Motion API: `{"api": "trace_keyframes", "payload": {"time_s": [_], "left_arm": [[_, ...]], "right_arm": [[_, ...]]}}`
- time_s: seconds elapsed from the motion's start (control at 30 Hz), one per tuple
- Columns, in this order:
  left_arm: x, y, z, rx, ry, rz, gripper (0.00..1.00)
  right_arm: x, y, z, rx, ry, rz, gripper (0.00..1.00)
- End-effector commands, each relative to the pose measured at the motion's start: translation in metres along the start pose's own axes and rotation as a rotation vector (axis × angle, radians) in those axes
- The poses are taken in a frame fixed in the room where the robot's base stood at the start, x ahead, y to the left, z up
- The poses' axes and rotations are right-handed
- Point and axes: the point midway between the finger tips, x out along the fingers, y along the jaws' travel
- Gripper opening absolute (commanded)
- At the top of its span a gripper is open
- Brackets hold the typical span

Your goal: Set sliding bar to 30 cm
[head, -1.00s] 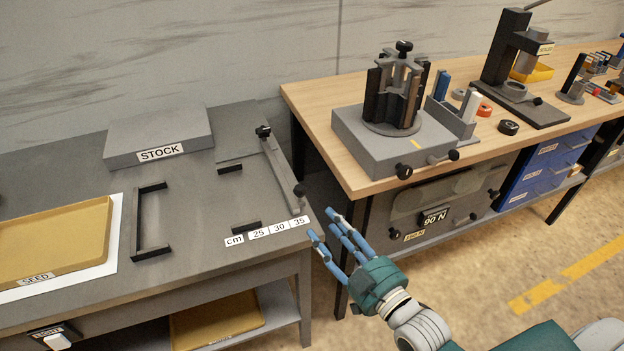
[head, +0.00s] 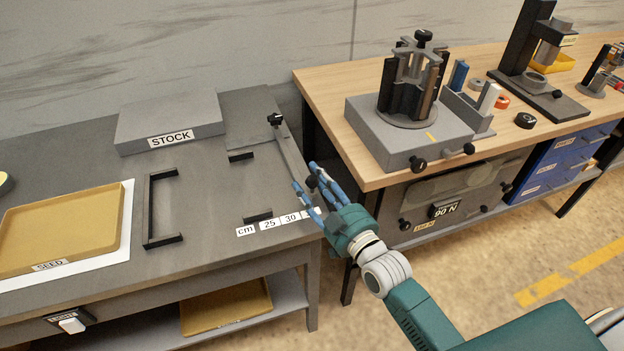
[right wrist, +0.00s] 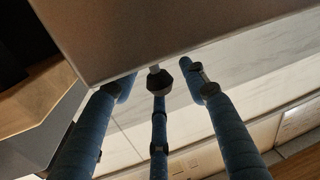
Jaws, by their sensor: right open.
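The grey sliding bar (head: 290,150) lies at the right end of the dark grey table, with a black clamp at its far end and a dark knob (head: 311,181) at its near end. The bar's near end is by the 35 end of the scale. The labels cm, 25 and 30 (head: 290,218) are readable; the 35 label is mostly covered by my fingers. My right gripper (head: 304,176) is open, with its blue fingers around the knob. In the right wrist view the dark knob (right wrist: 160,81) sits between the spread fingers; contact cannot be told. My left gripper is not in view.
A black bracket frame (head: 150,210), a STOCK block (head: 168,120) and a yellow SEED tray (head: 60,228) are on the table. The wooden bench (head: 340,165) with a fixture stands close on the right. The tabletop between bracket and bar is mostly clear.

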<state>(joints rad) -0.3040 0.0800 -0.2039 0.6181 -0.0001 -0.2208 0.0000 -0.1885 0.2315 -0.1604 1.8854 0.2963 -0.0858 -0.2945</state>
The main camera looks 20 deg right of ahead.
Motion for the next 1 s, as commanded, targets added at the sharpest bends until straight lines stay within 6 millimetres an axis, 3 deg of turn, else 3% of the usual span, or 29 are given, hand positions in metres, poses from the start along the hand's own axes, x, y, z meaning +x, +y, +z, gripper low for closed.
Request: {"api": "trace_keyframes", "payload": {"time_s": [0.37, 0.57, 0.77, 1.0], "left_arm": [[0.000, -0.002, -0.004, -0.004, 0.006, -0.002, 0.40], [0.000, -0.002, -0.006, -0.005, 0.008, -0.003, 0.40], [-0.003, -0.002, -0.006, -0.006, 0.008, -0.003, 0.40], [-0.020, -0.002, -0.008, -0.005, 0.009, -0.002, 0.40]], "right_arm": [[0.006, 0.000, 0.000, 0.000, -0.001, -0.001, 0.41], [0.005, 0.000, 0.000, 0.000, 0.000, -0.001, 0.01], [0.006, -0.003, -0.001, 0.001, 0.000, -0.001, 0.00], [0.014, -0.040, -0.010, 0.006, -0.001, -0.001, 0.00]]}}
